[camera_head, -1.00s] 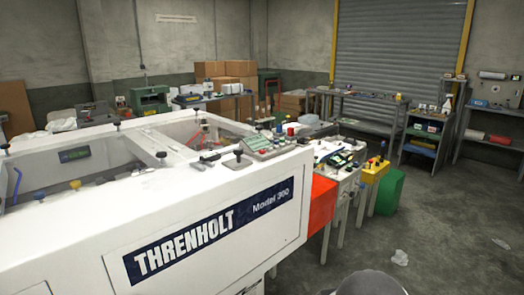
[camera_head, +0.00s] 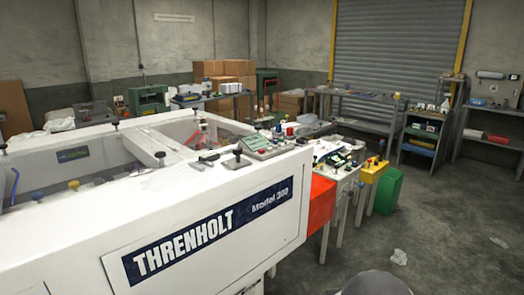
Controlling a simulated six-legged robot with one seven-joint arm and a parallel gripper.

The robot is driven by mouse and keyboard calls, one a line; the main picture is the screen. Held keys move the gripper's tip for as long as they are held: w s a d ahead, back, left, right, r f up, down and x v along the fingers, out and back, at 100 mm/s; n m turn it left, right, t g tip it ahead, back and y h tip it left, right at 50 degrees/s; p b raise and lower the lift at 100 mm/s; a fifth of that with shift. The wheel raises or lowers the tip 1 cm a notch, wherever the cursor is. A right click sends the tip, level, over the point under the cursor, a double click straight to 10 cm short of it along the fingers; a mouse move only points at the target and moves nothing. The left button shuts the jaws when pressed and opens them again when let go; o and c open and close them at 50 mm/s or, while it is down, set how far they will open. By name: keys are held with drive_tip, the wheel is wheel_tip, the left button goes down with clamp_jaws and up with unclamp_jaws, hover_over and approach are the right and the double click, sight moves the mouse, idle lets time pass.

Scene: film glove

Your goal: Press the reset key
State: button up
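A grey-green control panel (camera_head: 262,146) with a small display and buttons sits on top of the white Threnholt machine (camera_head: 80,245), near its right end. Which of its keys is the reset key is too small to tell. A small dark-knobbed lever (camera_head: 238,158) stands just left of the panel. My gripper is not in view. A dark rounded shape at the bottom edge may be part of my body.
A red box (camera_head: 320,203), a yellow unit (camera_head: 372,172) and a green bin (camera_head: 389,190) stand right of the machine. Workbenches (camera_head: 365,125) line the back wall. Open concrete floor (camera_head: 440,230) lies at right, with crumpled scraps (camera_head: 399,257) on it.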

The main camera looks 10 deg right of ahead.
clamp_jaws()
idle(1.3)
